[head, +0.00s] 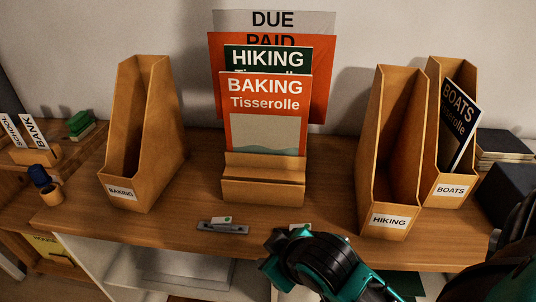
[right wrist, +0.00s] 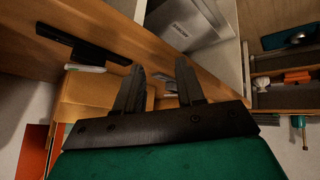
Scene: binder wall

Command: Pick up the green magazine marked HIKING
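The green HIKING magazine (head: 268,59) stands upright in a wooden stand (head: 263,190) in the middle of the desk. Only its top strip shows in the head view. The orange-red BAKING magazine (head: 265,110) covers its lower part, and the orange PAID sheet (head: 222,60) and grey DUE sheet (head: 320,22) stand behind it. My right gripper (right wrist: 160,64) is open in the right wrist view, its two fingers apart with nothing seen held. In the head view my right arm reaches in low, in front of the stand, and hides the fingers. My left gripper is not in view.
An empty BAKING binder (head: 143,130) stands left of the stand. An empty HIKING binder (head: 390,150) and a BOATS binder (head: 450,180) holding a black BOATS magazine (head: 457,120) stand right. A small grey tray (head: 223,227) lies near the front edge.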

